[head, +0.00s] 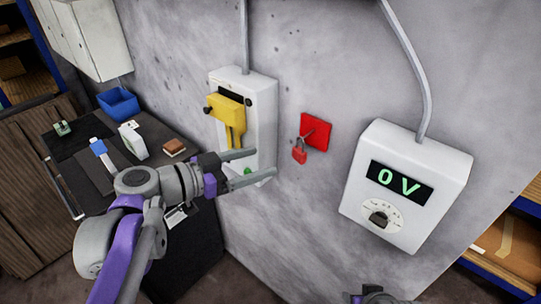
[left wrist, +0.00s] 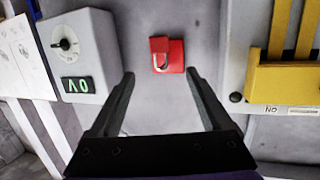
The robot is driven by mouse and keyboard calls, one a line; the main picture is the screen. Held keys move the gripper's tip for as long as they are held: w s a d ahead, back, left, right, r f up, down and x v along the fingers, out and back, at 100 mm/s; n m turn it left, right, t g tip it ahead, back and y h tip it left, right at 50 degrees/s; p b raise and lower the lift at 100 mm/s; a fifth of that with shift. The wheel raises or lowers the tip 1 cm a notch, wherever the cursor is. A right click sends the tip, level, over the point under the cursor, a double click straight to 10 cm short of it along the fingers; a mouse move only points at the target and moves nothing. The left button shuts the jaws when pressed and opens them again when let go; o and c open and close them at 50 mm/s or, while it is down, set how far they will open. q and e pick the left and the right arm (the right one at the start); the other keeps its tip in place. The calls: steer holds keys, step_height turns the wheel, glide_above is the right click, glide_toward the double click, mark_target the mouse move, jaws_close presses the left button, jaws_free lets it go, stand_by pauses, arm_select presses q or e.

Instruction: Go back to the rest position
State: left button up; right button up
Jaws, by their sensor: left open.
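My left gripper (head: 264,163) is open and empty, in front of the wall by the lower right of the white switch box (head: 262,103). In the left wrist view its two fingers (left wrist: 160,74) stand apart with nothing between them. The box carries a yellow lever (head: 228,112), and a green spot shows near its bottom. A red padlock (head: 299,152) hangs on a red wall plate (head: 316,131), right of my gripper. In the left wrist view the padlock (left wrist: 159,47) lies beyond the fingertips. My right gripper is not visible; only a bit of my right arm shows at the bottom edge.
A white meter (head: 448,168) reading 0 V is on the wall at right. A dark workbench (head: 97,200) at left holds a blue bin (head: 118,103), a brown block (head: 174,147) and other small items. Shelves stand at both sides. The wall between padlock and meter is clear.

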arm_select(q)
steer(key=s+a+f+n+g+y, duration=0.1)
steer(key=s+f+n+g+y, duration=0.15)
steer(key=s+f, duration=0.4)
steer(key=s+a+f+n+g+y, duration=0.1)
steer(key=s+f+n+y, duration=0.15)
steer(key=f, duration=0.75)
steer(key=s+a+f+n+y, duration=0.5)
steer(key=s+a+f+y, duration=0.1)
steer(key=a+f+y, duration=0.1)
step_height(320, 180, down, 2)
steer(key=shift+s+a+f+g, duration=0.1)
steer(key=shift+s+a+g, duration=0.3)
steer(key=shift+a, duration=0.35)
